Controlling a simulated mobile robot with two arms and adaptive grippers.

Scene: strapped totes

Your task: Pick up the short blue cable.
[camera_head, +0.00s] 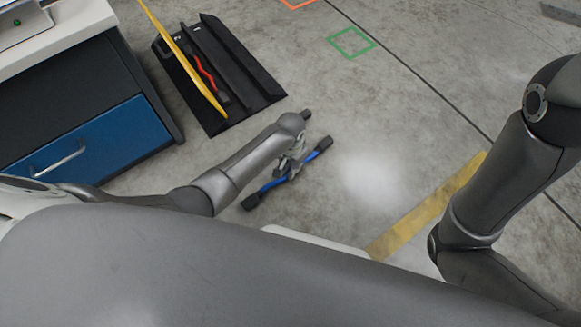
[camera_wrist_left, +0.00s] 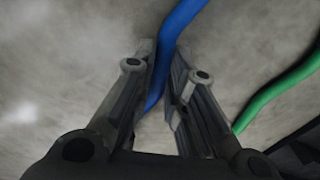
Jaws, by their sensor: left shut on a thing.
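The short blue cable (camera_head: 272,185) has black connector ends and runs diagonally beside the tray, over the concrete floor. My left gripper (camera_head: 288,167) is shut on the cable near its middle, with a black end showing on either side. In the left wrist view the blue cable (camera_wrist_left: 178,25) passes between the two fingers of my left gripper (camera_wrist_left: 163,58). Whether the cable touches the floor or hangs just above it, I cannot tell. My right arm shows at the right of the head view, but its gripper is out of view.
A black tray (camera_head: 262,86) holds a red cable (camera_head: 205,72), with a yellow panel (camera_head: 185,58) standing along it. A green cable (camera_wrist_left: 278,85) shows in the left wrist view. A cabinet with a blue drawer (camera_head: 95,143) stands left. The floor right of the cable is clear.

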